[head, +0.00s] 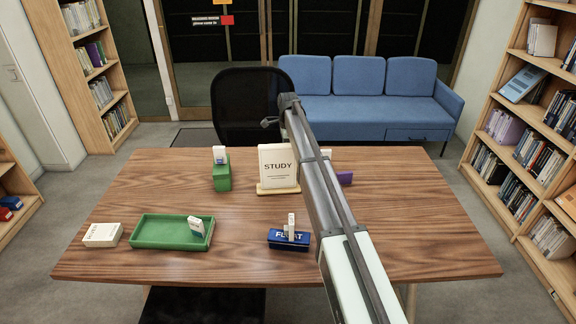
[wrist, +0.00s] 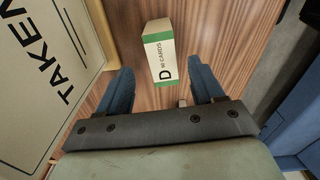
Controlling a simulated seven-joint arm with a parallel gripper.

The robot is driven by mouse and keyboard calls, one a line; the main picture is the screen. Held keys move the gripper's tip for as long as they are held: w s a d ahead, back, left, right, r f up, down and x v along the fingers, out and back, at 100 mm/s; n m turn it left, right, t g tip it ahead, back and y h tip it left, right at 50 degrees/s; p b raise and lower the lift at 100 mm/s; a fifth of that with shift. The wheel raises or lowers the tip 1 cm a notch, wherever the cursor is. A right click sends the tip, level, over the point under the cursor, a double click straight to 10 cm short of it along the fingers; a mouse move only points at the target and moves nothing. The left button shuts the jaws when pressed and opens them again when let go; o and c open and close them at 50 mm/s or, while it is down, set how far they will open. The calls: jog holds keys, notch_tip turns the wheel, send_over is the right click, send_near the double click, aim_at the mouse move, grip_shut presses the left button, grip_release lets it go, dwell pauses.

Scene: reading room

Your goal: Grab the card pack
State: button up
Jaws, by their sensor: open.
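A card pack (wrist: 158,52) stands out in the wrist view, a small cream box with green bands marked "D 80 CARDS". It rests on the brown wood surface. My gripper (wrist: 164,76) is open, its two blue fingers apart to the left and right of the pack's near end. Clear gaps show on both sides, so nothing is gripped. Whether the fingertips reach down to the pack's height I cannot tell. I cannot pick out this pack in the head view, where my arm and the upright STUDY sign (head: 278,165) cover part of the table.
A cream board reading "TAKEN" (wrist: 45,65) is close left of my gripper. Other small packs show on a green block (head: 222,178), in a green tray (head: 160,232) and on a blue FLOAT box (head: 288,244). A cream box (head: 102,235) lies left. The table's right side is clear.

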jog(key=shift+w+f, duration=0.15)
jog(key=shift+f, duration=2.45)
jog(key=shift+c, duration=0.3)
jog(key=c, duration=1)
jog(key=shift+r, duration=0.15)
